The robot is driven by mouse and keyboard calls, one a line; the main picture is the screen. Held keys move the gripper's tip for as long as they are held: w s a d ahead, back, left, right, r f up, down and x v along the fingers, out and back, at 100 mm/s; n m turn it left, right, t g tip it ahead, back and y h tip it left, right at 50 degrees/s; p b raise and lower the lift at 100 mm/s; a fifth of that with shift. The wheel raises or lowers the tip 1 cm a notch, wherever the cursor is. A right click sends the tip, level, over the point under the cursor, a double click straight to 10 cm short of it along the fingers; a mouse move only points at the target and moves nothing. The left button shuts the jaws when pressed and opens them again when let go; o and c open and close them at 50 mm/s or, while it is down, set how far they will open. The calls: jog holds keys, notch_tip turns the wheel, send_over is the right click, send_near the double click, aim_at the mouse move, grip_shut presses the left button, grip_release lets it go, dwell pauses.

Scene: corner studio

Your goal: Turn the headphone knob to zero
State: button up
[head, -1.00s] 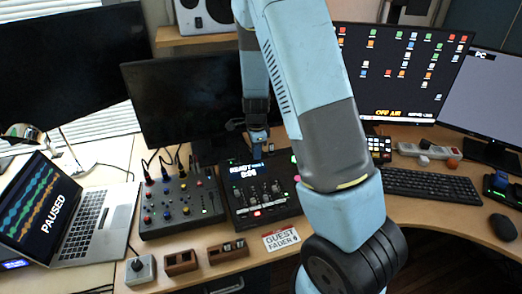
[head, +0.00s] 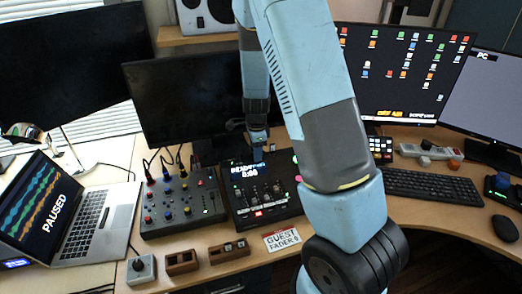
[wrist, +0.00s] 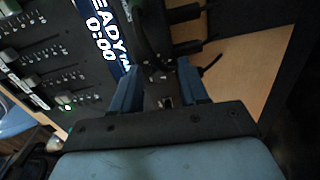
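My gripper (head: 258,145) is at the rear edge of the black mixer with a screen (head: 265,205), partly hidden by my arm. In the wrist view its two blue fingers (wrist: 160,88) stand apart, with dark mixer parts and a black cable-like shape between them. I see nothing clearly gripped. No knob is readably marked as the headphone knob. A small grey box with a dark knob (head: 138,265) stands at the front left of the desk, and a second mixer (head: 180,205) carries several coloured knobs. The screen in the wrist view (wrist: 103,38) reads "0:00".
An open laptop (head: 100,225) showing "PAUSED" is at left. Small wooden blocks (head: 182,262) and a "GUEST FADER" card (head: 282,240) lie along the front. A keyboard (head: 435,186) and mouse (head: 503,228) are at right. Monitors (head: 190,105) stand behind the mixers.

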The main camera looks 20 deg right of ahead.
notch_tip(320, 180, up, 14)
jog(key=shift+s+f, duration=0.15)
jog(key=shift+s, duration=0.2)
dwell(0.5)
